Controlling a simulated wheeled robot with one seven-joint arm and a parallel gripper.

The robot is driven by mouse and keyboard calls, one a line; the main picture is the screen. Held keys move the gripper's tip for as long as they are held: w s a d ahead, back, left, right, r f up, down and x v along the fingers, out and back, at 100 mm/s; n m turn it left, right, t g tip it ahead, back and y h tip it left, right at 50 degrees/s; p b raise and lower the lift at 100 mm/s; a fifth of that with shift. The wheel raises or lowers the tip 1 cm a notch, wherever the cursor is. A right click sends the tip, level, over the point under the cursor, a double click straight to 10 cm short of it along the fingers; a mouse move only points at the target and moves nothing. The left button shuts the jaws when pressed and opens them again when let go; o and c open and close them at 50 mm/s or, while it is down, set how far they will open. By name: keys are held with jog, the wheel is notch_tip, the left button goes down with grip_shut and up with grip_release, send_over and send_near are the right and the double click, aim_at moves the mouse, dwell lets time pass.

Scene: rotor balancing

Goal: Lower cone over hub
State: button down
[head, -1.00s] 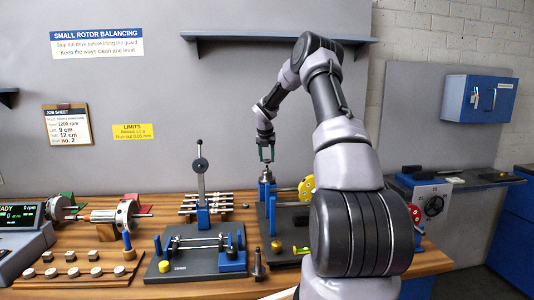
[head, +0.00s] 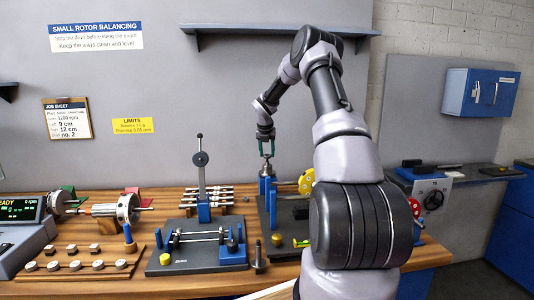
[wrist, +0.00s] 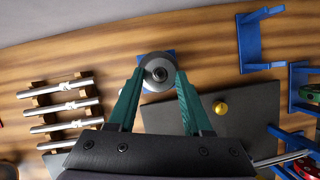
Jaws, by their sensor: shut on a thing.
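My gripper (head: 266,149) is above the blue upright stand (head: 267,187) at the back of the bench, pointing down. In the wrist view its green fingers (wrist: 158,84) are shut on the sides of a grey round piece, the cone (wrist: 149,83), seen end-on with a bright metal centre. A blue part of the stand shows just behind it. In the head view a small silver shape sits between the fingertips and the stand top. The hub is not clearly distinguishable; the cone and fingers cover that spot. I cannot tell whether the cone touches it.
A rack of silver rods (head: 207,197) stands left of the stand. A dark base plate with rails (head: 197,258) is in front left. A yellow wheel (head: 306,181) and blue brackets (wrist: 250,45) stand close on the right. A small brass knob (wrist: 220,109) rises from the dark plate.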

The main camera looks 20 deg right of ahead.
aim_at(267, 158)
jog(key=shift+f, duration=1.6)
jog(key=shift+c, duration=1.2)
grip_release()
jog(key=shift+c, duration=0.4)
notch_tip(267, 158, up, 10)
